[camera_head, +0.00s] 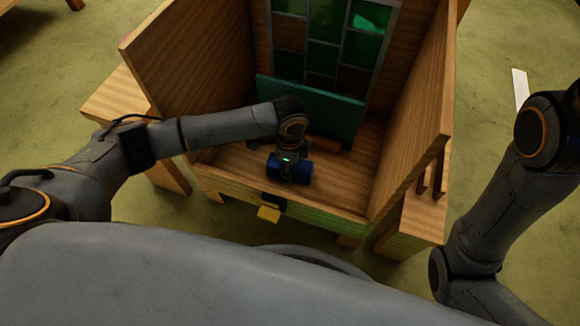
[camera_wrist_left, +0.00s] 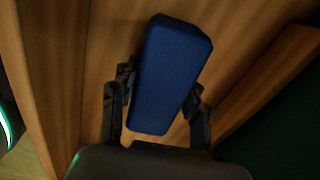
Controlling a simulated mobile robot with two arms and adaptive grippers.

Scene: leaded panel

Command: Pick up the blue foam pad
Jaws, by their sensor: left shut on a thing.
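The blue foam pad (camera_head: 303,172) is a small dark blue block inside the wooden box, near its front edge. In the left wrist view the pad (camera_wrist_left: 170,75) lies between the two fingers of my left gripper (camera_wrist_left: 157,100), which is shut on it. In the head view my left gripper (camera_head: 288,165) reaches down over the pad and hides part of it. I cannot tell whether the pad touches the box floor. My right arm shows at the right edge of the head view, but its gripper is out of view.
The wooden box (camera_head: 200,60) has tall side walls. A dark green board (camera_head: 330,108) stands across its inside, before a leaded green glass panel (camera_head: 325,45). A yellow piece (camera_head: 268,214) sticks out below the front edge. A white strip (camera_head: 520,90) lies on the floor at right.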

